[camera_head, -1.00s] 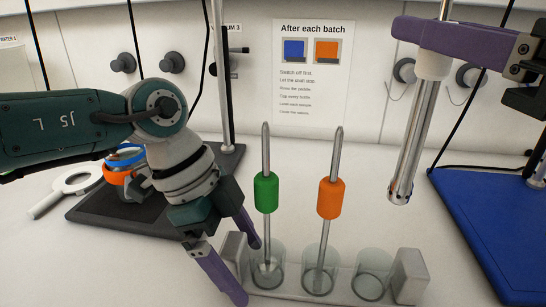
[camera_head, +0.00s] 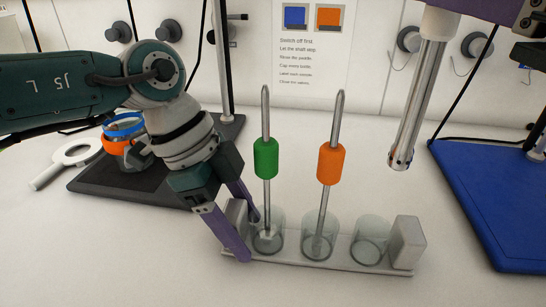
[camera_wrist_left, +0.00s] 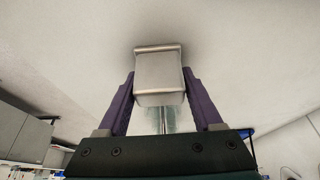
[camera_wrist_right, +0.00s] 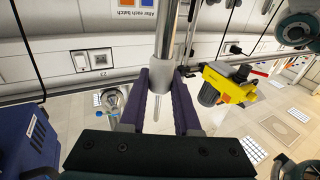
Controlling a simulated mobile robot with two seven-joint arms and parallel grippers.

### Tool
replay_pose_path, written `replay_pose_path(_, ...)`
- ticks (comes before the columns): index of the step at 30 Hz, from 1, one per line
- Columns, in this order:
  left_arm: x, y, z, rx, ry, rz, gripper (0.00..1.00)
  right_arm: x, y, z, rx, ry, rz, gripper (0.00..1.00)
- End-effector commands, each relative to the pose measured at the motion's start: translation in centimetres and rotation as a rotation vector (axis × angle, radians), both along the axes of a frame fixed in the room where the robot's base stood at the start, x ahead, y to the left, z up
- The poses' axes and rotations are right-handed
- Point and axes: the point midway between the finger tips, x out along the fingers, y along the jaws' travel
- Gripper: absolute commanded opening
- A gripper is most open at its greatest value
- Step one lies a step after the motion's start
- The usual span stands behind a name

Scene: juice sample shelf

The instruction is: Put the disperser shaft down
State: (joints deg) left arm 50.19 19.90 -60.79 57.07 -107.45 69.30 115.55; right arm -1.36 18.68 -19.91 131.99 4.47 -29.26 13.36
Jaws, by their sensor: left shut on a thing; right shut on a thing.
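The disperser shaft (camera_head: 418,95) is a bright metal tube with a white collar (camera_head: 439,22). It hangs nearly upright, its lower end in the air above and right of the empty right glass cup (camera_head: 370,240). My right gripper (camera_wrist_right: 161,85) is shut on the white collar; the head view shows only part of it at the top right. The rack (camera_head: 345,262) holds glass cups in a row. A green-sleeved rod (camera_head: 266,158) and an orange-sleeved rod (camera_head: 330,163) stand in the other two cups. My left gripper (camera_head: 249,238) is shut on the rack's left end block (camera_wrist_left: 160,75).
A blue platform (camera_head: 490,200) stands at the right. A dark stand base (camera_head: 105,183) with blue and orange rings (camera_head: 122,130) and a magnifier (camera_head: 68,160) are at the left. The white bench in front of the rack is clear.

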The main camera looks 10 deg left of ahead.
Motion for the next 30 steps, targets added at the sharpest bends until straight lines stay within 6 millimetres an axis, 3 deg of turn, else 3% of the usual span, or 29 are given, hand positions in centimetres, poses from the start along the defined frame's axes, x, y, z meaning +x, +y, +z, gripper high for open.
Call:
replay_pose_path(9,0.0,0.0,0.0,-0.001,0.000,0.000,0.00,0.0,0.0,-0.3,0.002,0.001,-0.001,0.00)
replay_pose_path(24,0.0,0.0,0.1,-0.001,0.000,0.000,0.00,-0.1,-0.1,-9.0,0.003,-0.005,-0.029,0.00)
replay_pose_path(30,0.0,0.0,0.1,-0.001,0.000,0.000,0.00,-0.1,-0.1,-11.2,0.004,-0.006,-0.029,0.00)
